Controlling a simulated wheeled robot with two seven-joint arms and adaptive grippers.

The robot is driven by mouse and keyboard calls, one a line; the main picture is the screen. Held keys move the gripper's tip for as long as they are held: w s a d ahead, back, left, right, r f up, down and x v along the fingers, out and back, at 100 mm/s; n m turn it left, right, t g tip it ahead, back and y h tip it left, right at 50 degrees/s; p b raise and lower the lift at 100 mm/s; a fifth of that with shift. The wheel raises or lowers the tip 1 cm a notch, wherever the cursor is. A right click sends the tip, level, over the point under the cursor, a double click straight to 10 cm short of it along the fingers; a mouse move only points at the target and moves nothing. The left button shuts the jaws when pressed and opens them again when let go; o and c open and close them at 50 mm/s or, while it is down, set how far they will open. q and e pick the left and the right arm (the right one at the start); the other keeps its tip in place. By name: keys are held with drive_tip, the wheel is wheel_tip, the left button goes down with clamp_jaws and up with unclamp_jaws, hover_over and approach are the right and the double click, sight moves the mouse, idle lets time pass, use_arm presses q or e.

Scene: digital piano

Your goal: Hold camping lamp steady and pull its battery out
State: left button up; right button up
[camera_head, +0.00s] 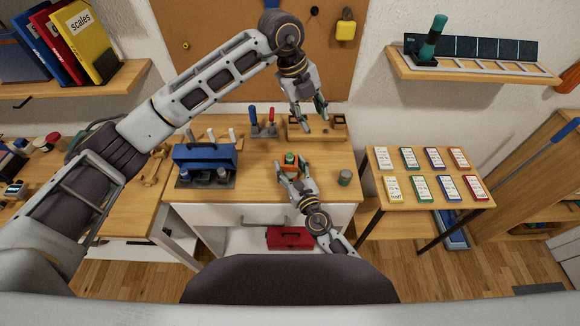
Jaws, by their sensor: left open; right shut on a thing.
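The small orange and green object (290,158), which looks like the camping lamp, stands near the middle of the workbench. My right gripper (292,168) reaches in from the front and is shut on it, hiding its lower part. My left gripper (311,116) is open and empty. It hangs above the back of the bench, pointing down, up and to the right of the lamp in the picture. I cannot make out the battery at this size.
A blue toolbox (205,156) stands left on the bench. A wooden holder (330,131) and red and blue-handled tools (253,115) are behind. A grey-green cylinder (344,178) stands right of my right gripper. A side table (379,160) holds several cards.

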use_arm(q)
wheel_tip(320, 180, down, 2)
drive_tip(key=f+m, duration=0.1)
drive_tip(key=m, duration=0.1)
drive_tip(key=m+y, duration=0.3)
drive_tip(key=m, duration=1.2)
hover_over(290, 155)
drive_tip(key=f, duration=0.3)
drive_tip(key=shift+d, duration=0.25)
drive_tip(key=m, duration=0.3)
drive_tip(key=shift+a+y, duration=0.25)
drive_tip(key=shift+y, duration=0.05)
drive_tip(key=shift+a+m+g, duration=0.1)
drive_tip(key=shift+m+g, duration=0.2)
drive_tip(key=shift+m, duration=1.5)
drive_tip(key=shift+f, duration=0.15)
drive_tip(key=shift+f, duration=4.4)
